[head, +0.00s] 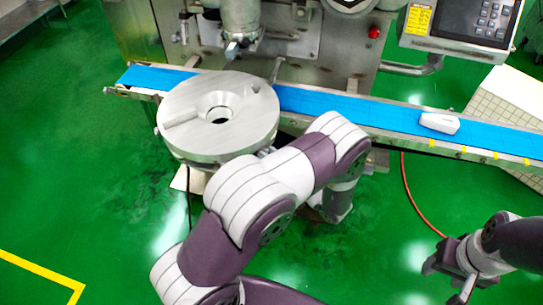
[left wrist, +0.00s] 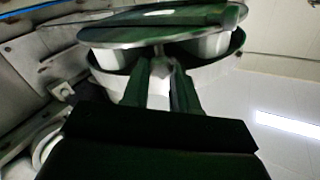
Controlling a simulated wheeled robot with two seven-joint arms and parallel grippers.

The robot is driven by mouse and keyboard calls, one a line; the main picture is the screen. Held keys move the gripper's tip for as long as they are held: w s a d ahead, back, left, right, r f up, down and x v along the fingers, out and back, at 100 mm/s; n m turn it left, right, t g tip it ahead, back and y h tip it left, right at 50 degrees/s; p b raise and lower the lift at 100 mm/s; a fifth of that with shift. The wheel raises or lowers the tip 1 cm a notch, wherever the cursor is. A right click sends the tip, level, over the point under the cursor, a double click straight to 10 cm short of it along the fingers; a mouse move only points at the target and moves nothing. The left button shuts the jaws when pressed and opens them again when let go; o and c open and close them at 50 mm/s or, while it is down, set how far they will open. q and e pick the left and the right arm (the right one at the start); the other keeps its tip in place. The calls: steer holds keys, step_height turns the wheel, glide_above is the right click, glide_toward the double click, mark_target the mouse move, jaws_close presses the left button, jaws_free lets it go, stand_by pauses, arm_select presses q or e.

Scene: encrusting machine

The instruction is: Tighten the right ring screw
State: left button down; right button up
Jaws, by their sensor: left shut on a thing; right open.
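My left gripper (left wrist: 160,92) shows in the left wrist view, its two dark fingers shut on a pale metal piece (left wrist: 159,76) below a round metal disc (left wrist: 160,35). This piece appears to be the right ring screw; most of it is hidden between the fingers. In the head view my left arm reaches up to the right of the round metal head (head: 235,138), and its own links hide the left gripper. My right gripper (head: 460,282) is open and empty at the lower right, away from the machine.
A blue conveyor belt (head: 350,108) runs behind the round head, with a white object (head: 439,123) on its right part. A nozzle (head: 238,45) hangs behind the head. A control panel (head: 462,22) stands at the upper right. The green floor (head: 70,190) is clear at left.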

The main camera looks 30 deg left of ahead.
arm_select(q)
steer(key=c, duration=0.9)
jaws_free()
steer(key=shift+o, duration=0.2)
steer(key=b+v, duration=0.2)
steer(key=v, duration=1)
steer(key=shift+d, duration=0.35)
steer(key=shift+s, duration=0.1)
